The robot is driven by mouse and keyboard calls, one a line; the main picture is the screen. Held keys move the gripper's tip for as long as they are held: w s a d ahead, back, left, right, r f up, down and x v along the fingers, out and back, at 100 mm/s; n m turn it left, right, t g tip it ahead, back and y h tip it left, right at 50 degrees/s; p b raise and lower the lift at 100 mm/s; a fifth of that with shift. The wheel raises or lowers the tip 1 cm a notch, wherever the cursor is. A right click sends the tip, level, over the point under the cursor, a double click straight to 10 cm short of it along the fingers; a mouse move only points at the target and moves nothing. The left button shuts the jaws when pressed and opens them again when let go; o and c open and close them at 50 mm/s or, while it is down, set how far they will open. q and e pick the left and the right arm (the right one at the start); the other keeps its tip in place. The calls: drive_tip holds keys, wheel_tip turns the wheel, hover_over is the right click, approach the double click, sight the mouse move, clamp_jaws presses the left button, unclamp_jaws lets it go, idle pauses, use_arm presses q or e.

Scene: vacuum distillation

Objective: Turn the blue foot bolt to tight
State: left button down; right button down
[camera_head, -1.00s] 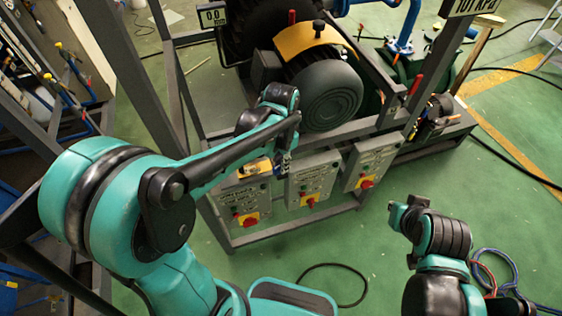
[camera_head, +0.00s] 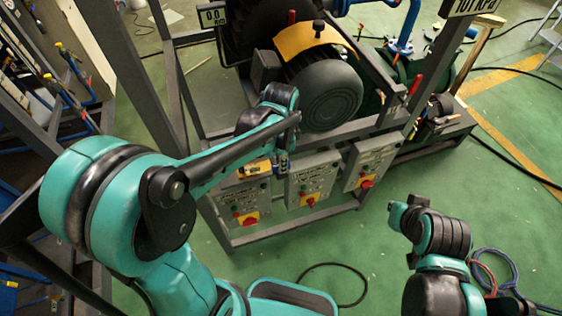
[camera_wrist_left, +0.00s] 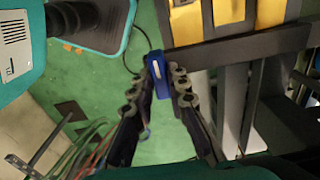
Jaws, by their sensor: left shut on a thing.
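The blue foot bolt (camera_wrist_left: 157,72) shows in the left wrist view as a blue block with a pale slot, standing between my fingertips. My left gripper (camera_wrist_left: 158,86) is shut on it, with one dark finger on each side. In the head view my left gripper (camera_head: 282,162) hangs at the front of the grey metal frame, by the control boxes. The bolt's lower part and thread are hidden. My right arm is at the lower right, but its fingers cannot be seen.
Grey control boxes with red knobs (camera_head: 311,201) line the frame's front. A dark round motor (camera_head: 331,96) sits behind my left gripper. A black cable (camera_head: 334,266) lies on the green floor, which is mostly clear between the frame and my right arm.

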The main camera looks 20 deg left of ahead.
use_arm(q)
drive_tip(key=c, duration=1.5)
unclamp_jaws()
wheel_tip(320, 180, up, 12)
drive_tip(key=shift+r, duration=0.1)
drive_tip(key=s+a+f+n+t+b, duration=0.1)
drive_tip(key=s+f+n+t+b, duration=0.1)
drive_tip(key=s+f+n, duration=0.1)
drive_tip(key=s+a+f+n+t+b, duration=0.2)
drive_tip(key=s+f+n+b, duration=0.1)
drive_tip(key=f, duration=0.3)
drive_tip(key=s+a+f+n+t+b, duration=0.1)
drive_tip(key=s+f+n+t+b, duration=0.2)
drive_tip(key=f+n, duration=0.1)
drive_tip(key=shift+s+a+f+n, duration=0.2)
drive_tip(key=shift+s+a+n, duration=0.2)
drive_tip(key=shift+n, duration=0.3)
